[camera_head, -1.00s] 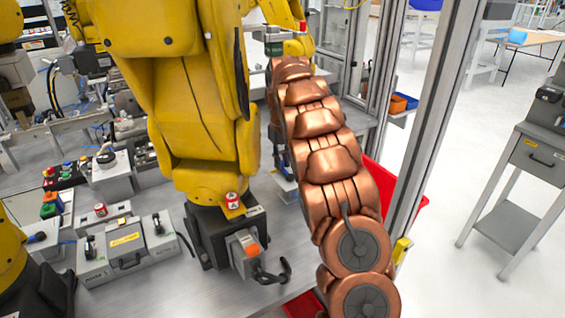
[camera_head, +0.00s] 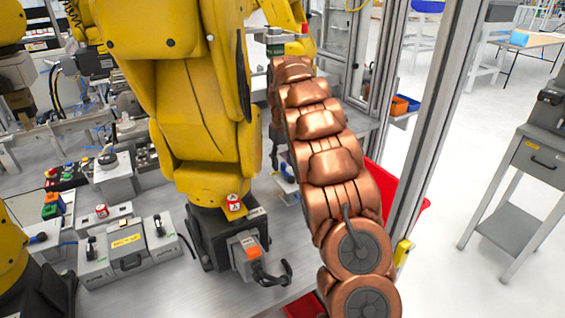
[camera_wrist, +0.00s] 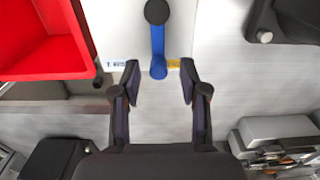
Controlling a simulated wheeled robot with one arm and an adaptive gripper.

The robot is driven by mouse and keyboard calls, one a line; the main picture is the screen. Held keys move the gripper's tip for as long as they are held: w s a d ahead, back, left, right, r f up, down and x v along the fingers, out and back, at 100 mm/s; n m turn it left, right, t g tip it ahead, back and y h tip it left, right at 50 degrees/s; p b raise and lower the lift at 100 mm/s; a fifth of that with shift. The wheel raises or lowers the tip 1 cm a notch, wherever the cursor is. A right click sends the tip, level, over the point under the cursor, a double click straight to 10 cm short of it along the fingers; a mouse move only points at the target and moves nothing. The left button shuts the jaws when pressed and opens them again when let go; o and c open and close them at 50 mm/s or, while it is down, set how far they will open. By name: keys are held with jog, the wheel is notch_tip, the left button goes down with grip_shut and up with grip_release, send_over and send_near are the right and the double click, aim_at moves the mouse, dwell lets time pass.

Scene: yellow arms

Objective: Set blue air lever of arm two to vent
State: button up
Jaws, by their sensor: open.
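The blue lever (camera_wrist: 158,45) shows in the wrist view on a pale plate (camera_wrist: 118,25), with a round black cap (camera_wrist: 157,11) at its top end. It points down the picture. My gripper (camera_wrist: 159,75) is open, with one finger on each side of the lever's lower blue end, and a gap shows on both sides. In the head view my copper-coloured arm hides most of the gripper and lever area. A small blue part (camera_head: 287,188) shows beside the arm there; I cannot tell whether it is the lever. The lever's label is too small to read.
A red bin (camera_wrist: 45,40) is close at the upper left in the wrist view. In the head view a yellow robot arm (camera_head: 195,120) on a dark base stands just left of my arm. A metal frame post (camera_head: 430,130) rises at the right.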

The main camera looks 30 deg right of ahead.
aim_at(282, 164)
jog(key=shift+r, duration=3.45)
jog(key=shift+a, duration=0.1)
